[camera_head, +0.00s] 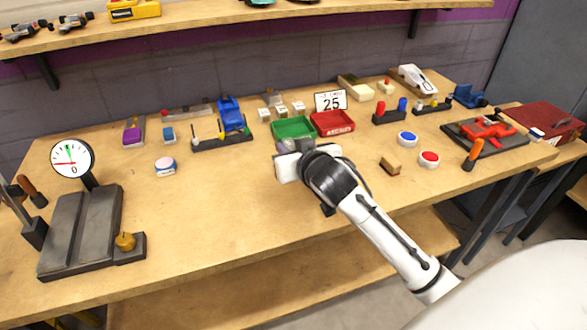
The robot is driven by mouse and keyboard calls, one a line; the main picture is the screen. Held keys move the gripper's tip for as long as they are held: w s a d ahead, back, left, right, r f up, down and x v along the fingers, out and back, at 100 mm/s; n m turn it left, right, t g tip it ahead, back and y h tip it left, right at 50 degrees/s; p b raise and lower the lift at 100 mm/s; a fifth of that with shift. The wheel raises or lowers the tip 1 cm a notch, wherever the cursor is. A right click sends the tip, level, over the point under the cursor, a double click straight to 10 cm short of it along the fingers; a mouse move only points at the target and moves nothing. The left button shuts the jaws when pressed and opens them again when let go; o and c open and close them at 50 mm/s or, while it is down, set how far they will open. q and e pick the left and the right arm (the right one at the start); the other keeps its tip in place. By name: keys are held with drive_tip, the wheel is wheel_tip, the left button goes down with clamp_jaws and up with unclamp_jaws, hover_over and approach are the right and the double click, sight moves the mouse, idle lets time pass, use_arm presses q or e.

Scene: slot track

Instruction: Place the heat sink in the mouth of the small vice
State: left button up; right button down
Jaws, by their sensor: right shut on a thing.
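My right gripper (293,150) is over the middle of the bench, just in front of the green tray. It is shut on a small grey piece (294,144), probably the heat sink; the gripper body and wrist hide most of it. A small blue vice (468,96) appears to stand at the back right of the bench, well to the right of my right gripper. Its mouth is too small to make out. My left gripper is not in view.
A green tray (292,127) and a red tray (333,123) lie just behind my right gripper. A stand with red and blue posts (389,113), round buttons (407,138) and a red clamp tool (487,130) lie to the right. The front middle bench (225,220) is clear.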

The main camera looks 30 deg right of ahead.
drive_tip(key=shift+f+b, duration=0.3)
drive_tip(key=shift+f, duration=2.85)
drive_tip(key=shift+f, duration=0.1)
drive_tip(key=shift+f, duration=0.15)
drive_tip(key=c, duration=1.6)
unclamp_jaws()
drive_tip(key=shift+o, duration=0.2)
